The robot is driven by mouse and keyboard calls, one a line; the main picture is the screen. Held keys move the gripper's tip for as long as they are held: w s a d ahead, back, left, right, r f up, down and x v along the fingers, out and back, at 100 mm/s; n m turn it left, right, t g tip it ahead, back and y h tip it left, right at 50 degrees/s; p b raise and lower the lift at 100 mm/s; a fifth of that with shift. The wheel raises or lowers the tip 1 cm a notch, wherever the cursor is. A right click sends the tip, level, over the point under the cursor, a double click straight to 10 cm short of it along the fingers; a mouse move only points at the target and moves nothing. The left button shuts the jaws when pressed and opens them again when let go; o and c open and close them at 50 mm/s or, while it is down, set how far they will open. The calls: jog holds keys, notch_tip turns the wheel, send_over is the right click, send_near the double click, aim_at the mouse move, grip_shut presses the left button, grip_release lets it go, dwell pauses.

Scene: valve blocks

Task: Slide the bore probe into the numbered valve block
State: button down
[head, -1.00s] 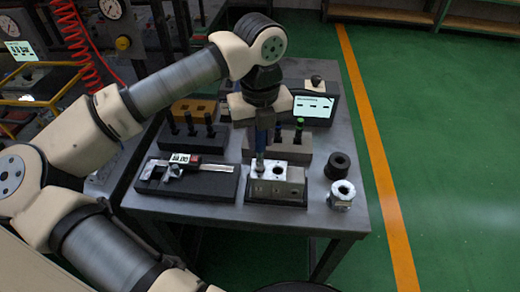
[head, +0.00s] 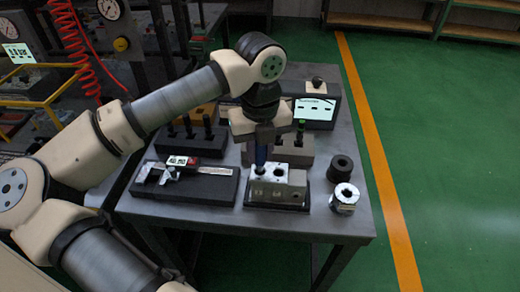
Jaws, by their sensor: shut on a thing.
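The valve block (head: 290,191) is a pale metal block with a bright top face, sitting on a dark base at the front middle of the bench. My gripper (head: 262,141) is above the left part of its top, pointing down and shut on the bore probe. The bore probe (head: 261,156) is upright, dark blue, with its lower end at the left of the block's top face. It seems to be partly in the left bore, but the exact depth cannot be told. Another bore shows to its right. The numbers on the block are too small to read.
A caliper (head: 205,169) lies on a dark tray left of the block. A black ring (head: 341,167) and a metal ring (head: 344,196) stand to its right. Probe racks and a display box (head: 315,110) are behind.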

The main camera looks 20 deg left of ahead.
jog(key=c, duration=1.2)
grip_release()
jog(key=shift+r+p, duration=0.95)
jog(key=shift+p, duration=0.15)
notch_tip(320, 180, up, 11)
jog(key=shift+r+b, duration=0.15)
jog(key=shift+b, duration=0.75)
jog(key=shift+s, duration=0.1)
